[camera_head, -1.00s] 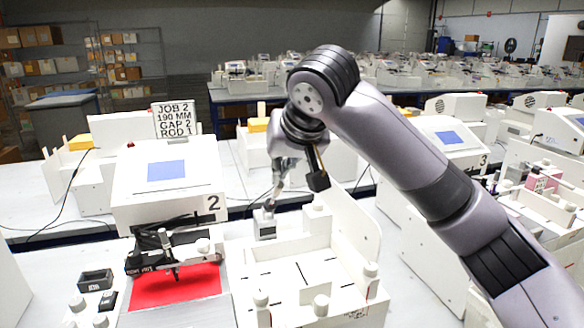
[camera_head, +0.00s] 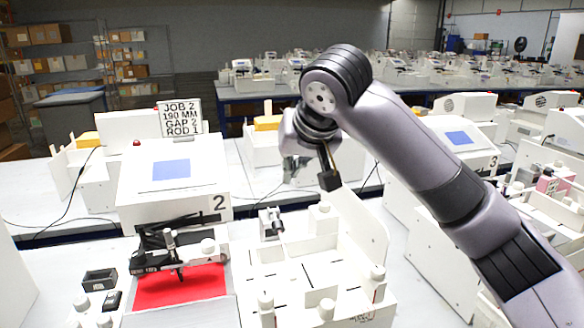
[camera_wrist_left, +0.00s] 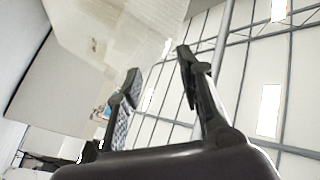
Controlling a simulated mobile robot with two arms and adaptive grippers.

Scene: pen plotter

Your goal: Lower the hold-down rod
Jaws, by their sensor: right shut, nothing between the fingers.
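Plotter 2 (camera_head: 150,205) stands left of centre, with a dark carriage and bar assembly (camera_head: 160,262) across its red sheet (camera_head: 185,289). The bar seems to sit low over the sheet's back edge; I cannot tell for sure which part is the hold-down rod. My left gripper (camera_wrist_left: 158,66) is open and empty in the left wrist view, against ceiling and wall.
A white walled fixture (camera_head: 345,250) with posts stands right of the red sheet. A small dark tray (camera_head: 99,279) lies at the left. The job sign (camera_head: 180,118) stands behind the plotter, reading Job 2, 190 mm, Gap 2, Rod 1.

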